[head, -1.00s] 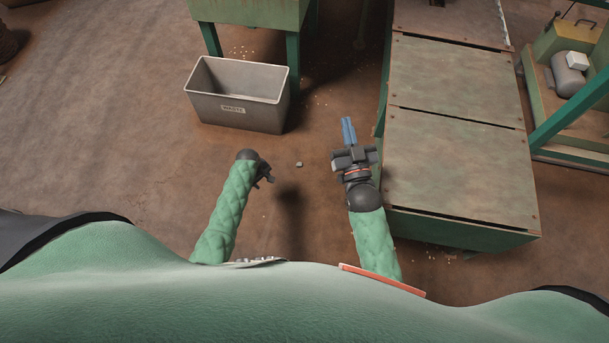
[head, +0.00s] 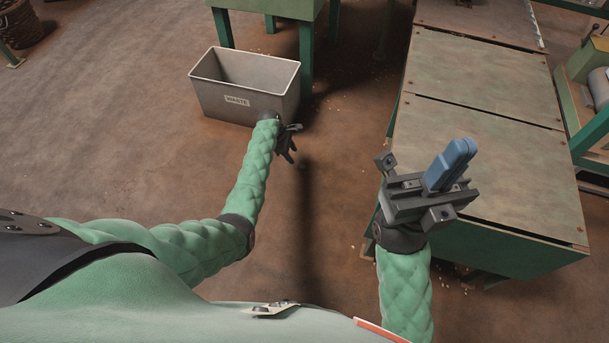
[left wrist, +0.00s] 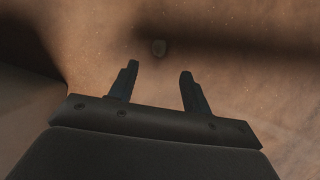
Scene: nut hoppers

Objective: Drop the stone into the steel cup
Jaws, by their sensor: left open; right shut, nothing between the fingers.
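I cannot pick out the stone in the head view now. My right gripper (head: 453,163) has blue fingers, shut with nothing between them, in front of the green bench. I see no steel cup in either view.
A grey bin (head: 214,97) labelled WASTE stands on the floor by a green-legged hopper stand (head: 305,58). A green bench with worn panels (head: 485,88) fills the right. A woven basket (head: 17,27) is at the far left. Floor at left is open.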

